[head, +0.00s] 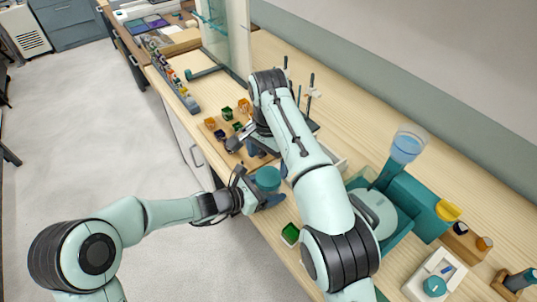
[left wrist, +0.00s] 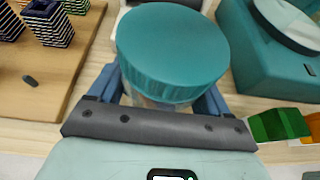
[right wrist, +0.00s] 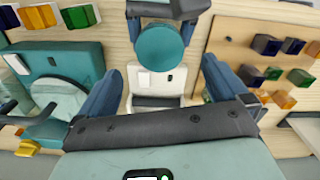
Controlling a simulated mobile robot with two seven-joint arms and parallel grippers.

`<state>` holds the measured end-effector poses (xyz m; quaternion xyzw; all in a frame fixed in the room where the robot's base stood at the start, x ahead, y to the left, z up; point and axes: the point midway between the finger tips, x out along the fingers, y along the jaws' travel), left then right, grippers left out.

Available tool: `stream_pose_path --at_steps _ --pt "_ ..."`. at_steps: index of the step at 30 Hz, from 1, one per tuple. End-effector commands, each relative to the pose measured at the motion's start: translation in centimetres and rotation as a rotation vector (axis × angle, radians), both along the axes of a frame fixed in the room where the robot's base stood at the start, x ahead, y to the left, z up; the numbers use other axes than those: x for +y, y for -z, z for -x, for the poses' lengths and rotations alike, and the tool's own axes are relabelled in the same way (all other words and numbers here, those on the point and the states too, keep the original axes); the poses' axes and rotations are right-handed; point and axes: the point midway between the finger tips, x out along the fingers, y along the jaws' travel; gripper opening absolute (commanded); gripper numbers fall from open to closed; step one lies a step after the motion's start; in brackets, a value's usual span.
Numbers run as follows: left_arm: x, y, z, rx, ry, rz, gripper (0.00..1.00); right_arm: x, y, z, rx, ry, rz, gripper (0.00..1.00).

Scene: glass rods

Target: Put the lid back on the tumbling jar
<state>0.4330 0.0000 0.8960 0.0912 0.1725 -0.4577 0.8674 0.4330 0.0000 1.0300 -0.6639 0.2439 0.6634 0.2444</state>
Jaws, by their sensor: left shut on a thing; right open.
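A round teal lid (head: 267,178) sits level at my left gripper (head: 264,194). In the left wrist view the lid (left wrist: 172,45) covers the top of a clear jar (left wrist: 150,101), of which only a little shows below it. The blue fingers of my left gripper (left wrist: 158,95) are shut around the jar beneath the lid. My right gripper (head: 256,154) is open and empty, just beyond the lid. In the right wrist view the lid (right wrist: 160,48) appears between and beyond the open fingers, apart from them. The lower jar is hidden.
A wooden board (right wrist: 220,38) holds several coloured glass cubes. A teal machine (head: 408,232) with a round disc stands right of my right arm. A small white device (right wrist: 147,80) is near the jar. A green block (head: 290,234) lies near the bench's front edge.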

Motion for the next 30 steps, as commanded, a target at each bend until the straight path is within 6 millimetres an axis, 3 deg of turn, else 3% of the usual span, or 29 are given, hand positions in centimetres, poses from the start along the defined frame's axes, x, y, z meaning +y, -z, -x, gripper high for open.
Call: stream_pose_path --at_steps 6,15,16,18,26,30 --pt "0.0 0.0 0.0 -0.001 0.0 0.0 0.0 0.0 -1.3 0.0 0.001 -0.001 -0.001 1.0" --pt "0.0 0.0 0.0 -0.001 0.0 0.0 0.0 0.0 -1.5 0.1 0.001 -0.001 -0.001 1.0" --pt "0.0 0.0 0.0 -0.001 0.0 0.0 0.81 0.0 -1.5 0.1 0.001 -0.001 0.0 1.0" --pt "0.0 0.0 0.0 -0.001 0.0 0.0 1.0 0.0 -1.5 0.1 0.001 -0.001 0.0 1.0" --pt "0.1 -0.1 0.0 -0.002 -0.001 0.0 1.0 0.0 -1.5 0.1 0.001 -0.001 -0.001 1.0" --pt "1.2 -0.6 0.7 -0.001 -0.003 0.001 1.0 0.0 -1.5 0.1 0.001 -0.001 -0.001 1.0"
